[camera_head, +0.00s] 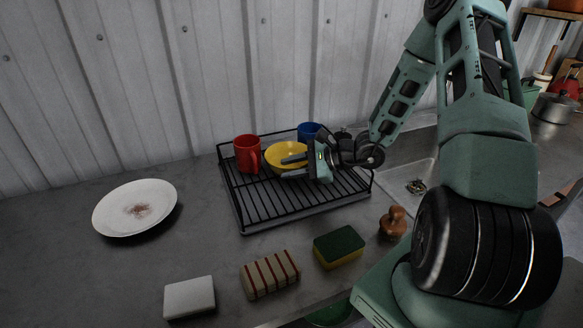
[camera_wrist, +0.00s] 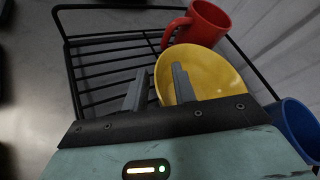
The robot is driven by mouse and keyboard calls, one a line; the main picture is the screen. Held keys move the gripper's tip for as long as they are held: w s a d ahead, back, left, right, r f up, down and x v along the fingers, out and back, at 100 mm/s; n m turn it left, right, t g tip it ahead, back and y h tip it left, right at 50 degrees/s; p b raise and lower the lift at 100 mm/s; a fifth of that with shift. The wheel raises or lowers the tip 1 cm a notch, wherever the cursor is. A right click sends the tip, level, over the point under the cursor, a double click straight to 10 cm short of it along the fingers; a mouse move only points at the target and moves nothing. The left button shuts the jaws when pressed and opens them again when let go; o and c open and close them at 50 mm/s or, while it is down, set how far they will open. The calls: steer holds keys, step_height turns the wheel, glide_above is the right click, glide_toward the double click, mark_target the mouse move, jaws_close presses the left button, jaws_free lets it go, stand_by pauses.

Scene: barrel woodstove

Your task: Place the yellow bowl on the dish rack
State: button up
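The yellow bowl (camera_head: 287,153) sits on the black dish rack (camera_head: 262,211), between a red mug and a blue mug. It also shows in the wrist view (camera_wrist: 215,76), leaning near the red mug. My gripper (camera_head: 293,166) is at the bowl's front right side, low over the rack. In the wrist view my gripper (camera_wrist: 158,88) has its two fingers apart, one over the bowl's inside and one outside its rim, with a visible gap between them. Part of the bowl is hidden behind my gripper.
The red mug (camera_head: 247,153) and blue mug (camera_head: 309,131) stand on the rack. A dirty white plate (camera_head: 135,207) lies left. A white block (camera_head: 189,297), a striped sponge (camera_head: 270,274), a green-yellow sponge (camera_head: 338,247) and a brown-handled item (camera_head: 393,222) lie in front. The rack's front is bare.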

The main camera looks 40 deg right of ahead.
steer(key=shift+r, duration=0.1)
steer(key=shift+s+d+r, duration=0.1)
steer(key=shift+d, duration=0.05)
steer(key=b+v, duration=0.2)
steer(key=v, duration=1)
steer(key=s+a+r+n+g, duration=0.15)
steer(key=a+n+g, duration=0.4)
steer(key=a, duration=0.55)
steer(key=s+a+n+g, duration=0.3)
steer(key=a+n+g, duration=0.3)
steer(key=a, duration=0.5)
steer(key=s+a+r+n+t+h, duration=0.1)
steer(key=s+a+r+n+h, duration=0.2)
steer(key=s+a+n+h, duration=0.5)
steer(key=s+a+n, duration=0.4)
steer(key=s+n, duration=0.1)
steer(key=n, duration=0.5)
steer(key=shift+s+r, duration=0.15)
steer(key=shift+r, duration=0.1)
steer(key=shift+a, duration=0.1)
